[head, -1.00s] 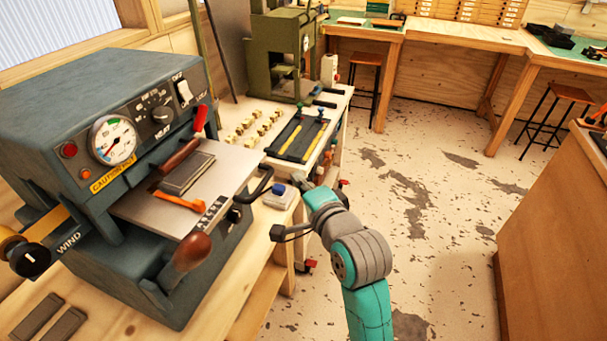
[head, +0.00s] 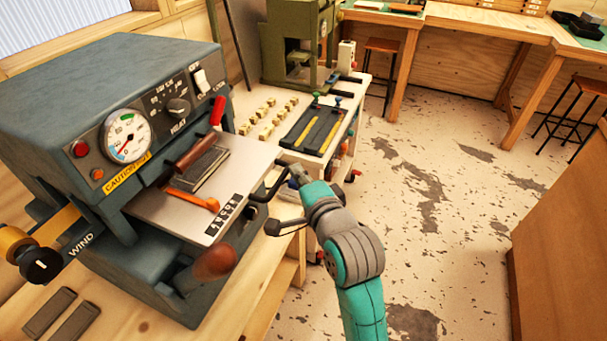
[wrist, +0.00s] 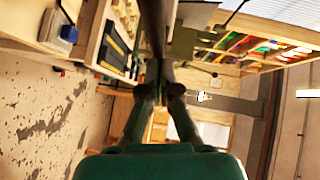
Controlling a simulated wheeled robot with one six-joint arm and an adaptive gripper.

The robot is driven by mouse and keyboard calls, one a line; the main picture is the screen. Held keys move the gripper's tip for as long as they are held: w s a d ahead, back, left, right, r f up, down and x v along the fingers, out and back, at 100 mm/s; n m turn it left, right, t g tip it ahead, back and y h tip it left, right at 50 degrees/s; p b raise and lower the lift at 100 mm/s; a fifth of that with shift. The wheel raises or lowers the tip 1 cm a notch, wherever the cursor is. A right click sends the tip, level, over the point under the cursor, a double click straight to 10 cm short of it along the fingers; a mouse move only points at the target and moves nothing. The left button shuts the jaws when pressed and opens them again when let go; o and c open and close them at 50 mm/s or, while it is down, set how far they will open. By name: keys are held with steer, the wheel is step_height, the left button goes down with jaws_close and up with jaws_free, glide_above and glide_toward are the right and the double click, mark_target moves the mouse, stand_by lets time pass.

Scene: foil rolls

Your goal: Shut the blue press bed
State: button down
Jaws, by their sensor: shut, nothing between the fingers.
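The blue press (head: 100,90) stands on the wooden bench at the left in the head view. Its metal bed (head: 225,195) is slid out at the front, carrying a dark block with a roller (head: 195,155) and an orange piece. A black loop handle (head: 266,190) juts from the bed's right side. My gripper (wrist: 160,78) is shut and empty. In the head view its tip is by that handle, partly hidden by my wrist; contact cannot be told. In the wrist view a dark bar (wrist: 153,30) runs just beyond the fingertips.
A wooden-handled lever (head: 214,262) sticks out at the press front. A white side table behind holds small brass blocks (head: 265,117) and a black tray (head: 310,132). A green machine (head: 300,45) stands farther back. The floor (head: 440,200) to the right is clear.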

mark_target(245, 157)
steer(key=w+a, duration=0.1)
steer(key=a, duration=0.2)
steer(key=w+a, duration=0.1)
steer(key=a, duration=0.3)
steer(key=w+a, duration=0.2)
steer(key=a, duration=0.2)
steer(key=shift+a, duration=0.15)
steer(key=shift+a+r, duration=0.1)
steer(key=shift+a, duration=0.05)
